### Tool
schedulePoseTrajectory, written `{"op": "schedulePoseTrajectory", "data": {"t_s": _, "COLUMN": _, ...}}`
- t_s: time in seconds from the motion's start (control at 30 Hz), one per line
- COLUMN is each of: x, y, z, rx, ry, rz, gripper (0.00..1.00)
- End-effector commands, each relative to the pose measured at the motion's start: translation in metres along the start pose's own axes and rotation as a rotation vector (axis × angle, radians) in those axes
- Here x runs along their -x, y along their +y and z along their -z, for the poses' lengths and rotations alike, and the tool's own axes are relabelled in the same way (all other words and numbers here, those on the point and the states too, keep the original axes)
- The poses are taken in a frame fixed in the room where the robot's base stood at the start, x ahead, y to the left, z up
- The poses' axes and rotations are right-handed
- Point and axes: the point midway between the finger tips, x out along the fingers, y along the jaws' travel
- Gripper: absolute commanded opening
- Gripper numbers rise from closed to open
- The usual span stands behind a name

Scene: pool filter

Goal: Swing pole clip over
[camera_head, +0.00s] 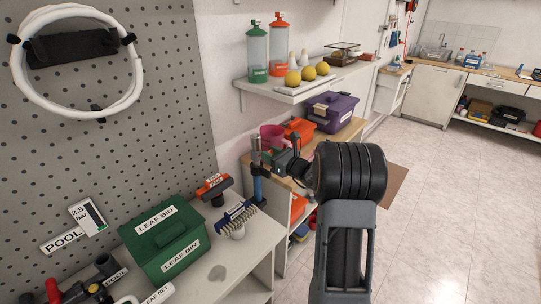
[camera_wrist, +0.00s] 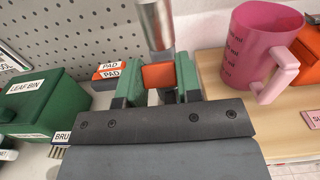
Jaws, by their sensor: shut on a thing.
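My gripper (camera_wrist: 158,78) has its two green fingers shut on a small orange block, which looks like the pole clip (camera_wrist: 158,75). A silver upright pole (camera_wrist: 154,25) stands just behind the clip, touching or nearly touching it. In the head view my gripper (camera_head: 272,158) is at the pole's upper part, beside the wooden counter. The pole's grey top (camera_head: 256,150) and blue lower part (camera_head: 258,188) show there. The clip cannot be made out in the head view, and how it sits around the pole is partly hidden by the fingers.
A pink measuring jug (camera_wrist: 258,50) stands close right of my gripper on the wooden counter (camera_wrist: 215,75). An orange PAD tool (camera_head: 214,186), a brush (camera_head: 237,218) and the green leaf bin (camera_head: 163,240) stand on the left bench. A shelf (camera_head: 300,88) with bottles hangs above.

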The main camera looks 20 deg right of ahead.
Motion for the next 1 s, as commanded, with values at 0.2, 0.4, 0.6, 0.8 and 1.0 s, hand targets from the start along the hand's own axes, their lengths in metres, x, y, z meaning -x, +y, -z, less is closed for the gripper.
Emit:
{"op": "schedulePoseTrajectory", "data": {"t_s": 0.2, "x": 0.000, "y": 0.000, "z": 0.004, "rx": 0.000, "ry": -0.012, "rz": 0.000, "gripper": 0.08}}
{"op": "schedulePoseTrajectory", "data": {"t_s": 0.4, "x": 0.002, "y": 0.000, "z": 0.015, "rx": 0.001, "ry": -0.097, "rz": 0.000, "gripper": 0.08}}
{"op": "schedulePoseTrajectory", "data": {"t_s": 0.6, "x": 0.003, "y": 0.000, "z": 0.024, "rx": 0.002, "ry": -0.233, "rz": -0.001, "gripper": 0.08}}
{"op": "schedulePoseTrajectory", "data": {"t_s": 0.8, "x": 0.004, "y": 0.000, "z": 0.029, "rx": 0.002, "ry": -0.359, "rz": 0.000, "gripper": 0.08}}
{"op": "schedulePoseTrajectory", "data": {"t_s": 1.0, "x": 0.004, "y": 0.000, "z": 0.030, "rx": 0.001, "ry": -0.451, "rz": 0.000, "gripper": 0.08}}
